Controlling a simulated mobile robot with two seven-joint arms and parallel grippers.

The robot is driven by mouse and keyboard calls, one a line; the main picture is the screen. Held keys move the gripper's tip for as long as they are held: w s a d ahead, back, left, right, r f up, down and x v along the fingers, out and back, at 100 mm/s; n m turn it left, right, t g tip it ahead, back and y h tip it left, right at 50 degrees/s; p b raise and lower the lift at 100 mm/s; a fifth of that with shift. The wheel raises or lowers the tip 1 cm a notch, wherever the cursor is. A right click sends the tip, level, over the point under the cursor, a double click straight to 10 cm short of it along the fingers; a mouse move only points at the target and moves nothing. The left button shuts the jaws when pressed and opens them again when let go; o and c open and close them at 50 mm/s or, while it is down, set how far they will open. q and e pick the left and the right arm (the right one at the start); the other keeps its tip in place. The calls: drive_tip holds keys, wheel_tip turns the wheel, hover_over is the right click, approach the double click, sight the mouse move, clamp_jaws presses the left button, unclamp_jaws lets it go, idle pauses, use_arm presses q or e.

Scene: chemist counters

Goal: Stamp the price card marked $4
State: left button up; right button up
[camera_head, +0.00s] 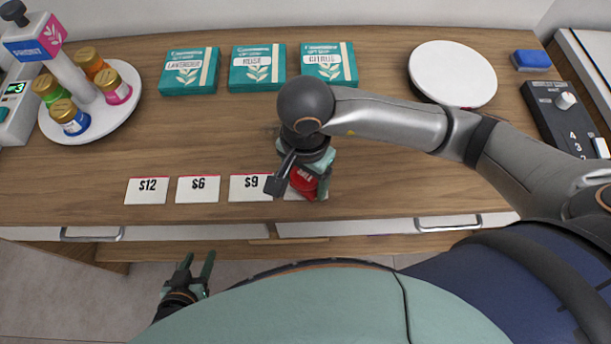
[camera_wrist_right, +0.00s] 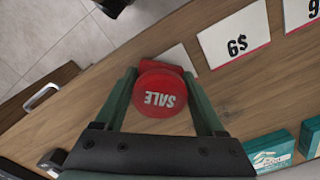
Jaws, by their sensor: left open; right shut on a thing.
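My right gripper (camera_head: 308,182) is shut on a red stamp (camera_head: 302,184) with SALE on its top; the stamp also shows between the fingers in the right wrist view (camera_wrist_right: 160,92). The stamp is over or on a white card (camera_wrist_right: 180,56), mostly hidden, its price unseen; I cannot tell whether they touch. The cards $12 (camera_head: 147,190), $6 (camera_head: 198,188) and $9 (camera_head: 247,187) lie in a row to its left. The $9 card is upside down in the wrist view (camera_wrist_right: 234,37). My left gripper (camera_head: 198,262) is open and empty, in front of the counter.
Three teal boxes (camera_head: 258,68) stand at the back.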

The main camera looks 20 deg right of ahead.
drive_tip(key=shift+f+b, duration=0.5)
drive_tip(key=shift+b, duration=0.1)
idle(0.4)
drive_tip(key=shift+f+b, duration=0.15)
drive_tip(key=shift+b, duration=0.25)
idle(1.6)
drive_tip(key=shift+r+p, duration=1.9)
drive_tip(key=shift+r, duration=1.7)
